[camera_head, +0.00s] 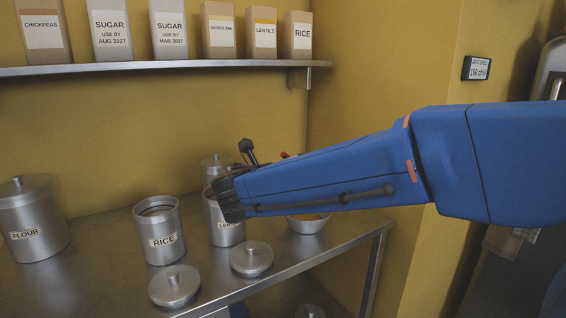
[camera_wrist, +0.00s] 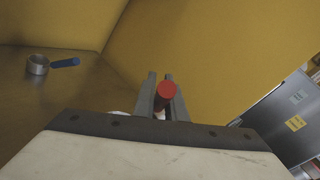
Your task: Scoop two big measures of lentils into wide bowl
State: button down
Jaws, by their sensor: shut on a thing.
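In the wrist view my gripper (camera_wrist: 162,100) is shut on a red handle (camera_wrist: 167,90), seen end-on. The head of this tool is hidden below it. A small metal scoop (camera_wrist: 38,66) with a blue handle lies on the counter in the wrist view.
An open rice canister (camera_head: 162,240) and a closed flour canister (camera_head: 32,225) stand to the left. Two loose lids (camera_head: 174,289) (camera_head: 252,262) lie near the counter's front edge. Another canister (camera_head: 214,165) stands behind. A shelf (camera_head: 150,68) with labelled packages hangs above.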

jog(key=shift+s+a+f+n+t+h, duration=0.4)
jog(key=shift+s+a+n+t, duration=0.25)
jog(key=shift+t, duration=0.25)
jog(key=shift+s+a+f+n+t+h, duration=0.35)
jog(key=shift+s+a+n+t+h, duration=0.15)
jog(key=shift+a+t, duration=0.35)
jog(key=shift+d, duration=0.1)
jog(key=w+d+m+g+y, duration=0.1)
jog(key=d+g, duration=0.1)
jog(key=w+d+r+m+g+y, duration=0.1)
jog(key=d+g, duration=0.1)
jog(key=w+d+m+g+y, duration=0.2)
jog(key=shift+r+g, duration=0.25)
jog(key=shift+r, duration=0.05)
jog(key=shift+w+d+f+m+g+y, duration=0.2)
jog(key=shift+w+d+m+g+y, duration=0.15)
jog(key=shift+w+d+g+y, duration=0.35)
jog(key=shift+w+d+f+m+g+y, duration=0.2)
jog(key=shift+w+d+m+g+y, duration=0.15)
jog(key=shift+d+g+y, duration=0.5)
jog(key=shift+w+d+f, duration=0.1)
